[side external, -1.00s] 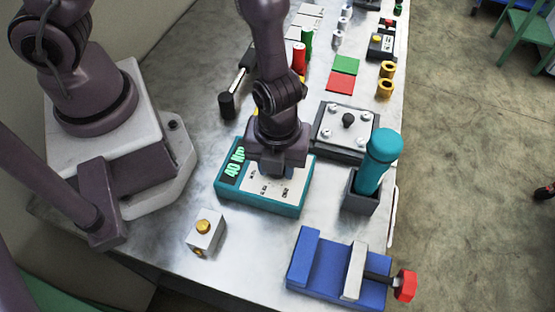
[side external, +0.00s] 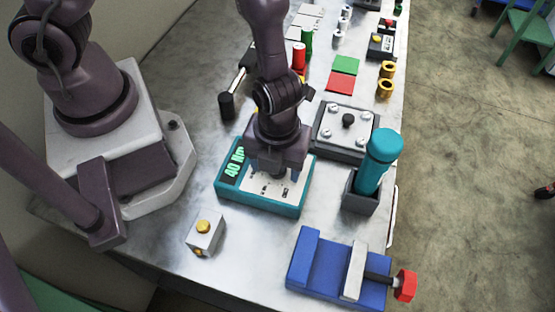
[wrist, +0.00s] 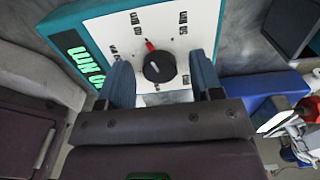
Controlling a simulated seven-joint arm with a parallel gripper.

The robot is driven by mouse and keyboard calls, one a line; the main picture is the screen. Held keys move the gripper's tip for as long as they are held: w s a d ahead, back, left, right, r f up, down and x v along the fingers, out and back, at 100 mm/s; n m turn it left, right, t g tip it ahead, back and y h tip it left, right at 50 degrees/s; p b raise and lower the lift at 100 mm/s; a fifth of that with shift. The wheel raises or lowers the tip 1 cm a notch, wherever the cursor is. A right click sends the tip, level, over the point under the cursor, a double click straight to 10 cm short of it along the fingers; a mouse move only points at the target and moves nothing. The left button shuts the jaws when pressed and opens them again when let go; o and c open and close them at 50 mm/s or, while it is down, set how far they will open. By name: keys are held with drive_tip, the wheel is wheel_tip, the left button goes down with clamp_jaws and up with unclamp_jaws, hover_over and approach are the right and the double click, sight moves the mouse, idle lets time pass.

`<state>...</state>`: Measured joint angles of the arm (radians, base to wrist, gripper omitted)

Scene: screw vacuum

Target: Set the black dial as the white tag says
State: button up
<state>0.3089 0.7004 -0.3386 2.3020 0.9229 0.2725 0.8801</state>
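The black dial (wrist: 158,66) sits on the white face (wrist: 203,12) of a teal box (side external: 226,196). A red pointer (wrist: 149,45) at its edge points up and slightly left in the wrist view, near the 40 Nm mark. A green readout (side external: 235,164) on the box says 40 Nm. My gripper (wrist: 161,64) is open over the face, its blue fingers on either side of the dial with gaps visible. In the side view my gripper (side external: 272,172) hides the dial. I cannot pick out a readable white tag.
A grey box with a yellow button (side external: 204,227) stands in front. A blue vise (side external: 318,262) and a teal-handled tool (side external: 381,150) in a dark holder (side external: 360,197) stand to the right. A screw plate (side external: 335,120) lies behind. Bare table shows between them.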

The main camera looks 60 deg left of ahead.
drive_tip(key=shift+r, duration=0.1)
wheel_tip(320, 180, up, 13)
idle(0.7)
drive_tip(key=s+a+r+n+t, duration=0.1)
drive_tip(key=a+r+n+t, duration=0.1)
drive_tip(key=a+r+n, duration=0.6)
drive_tip(key=s+a+r+n+t, duration=0.2)
drive_tip(key=a+r+n, duration=0.6)
drive_tip(key=n, duration=1.1)
drive_tip(key=shift+s+a+r+t, duration=0.25)
drive_tip(key=shift+a+r+t, duration=0.15)
drive_tip(key=shift+r+t, duration=0.3)
